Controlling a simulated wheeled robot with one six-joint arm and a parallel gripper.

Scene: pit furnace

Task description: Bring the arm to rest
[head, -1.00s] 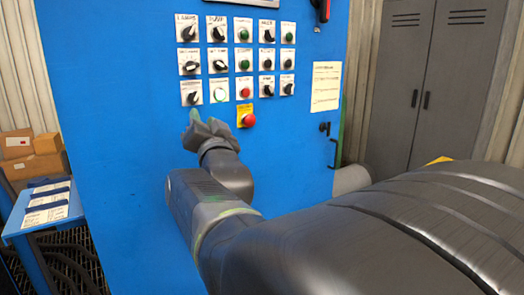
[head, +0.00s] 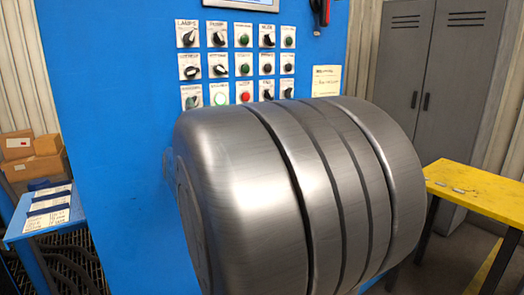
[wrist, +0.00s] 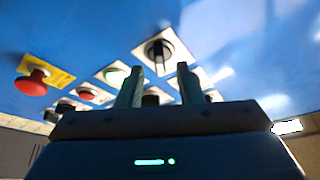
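My gripper (wrist: 160,82) shows in the wrist view with its two greenish fingers apart and nothing between them. It faces the blue control panel (wrist: 95,35), and a black selector knob (wrist: 158,50) lies beyond the fingertips. I cannot tell the exact gap to the panel. In the head view a large grey link of my arm (head: 300,190) fills the middle and hides my gripper. The same blue panel (head: 105,150) stands behind it with rows of knobs and buttons.
A red mushroom button (wrist: 33,82) on a yellow plate sticks out at left in the wrist view. In the head view, a yellow table (head: 475,185) stands at right before a grey cabinet (head: 410,80). A blue side table (head: 40,215) and cardboard boxes (head: 30,155) are at left.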

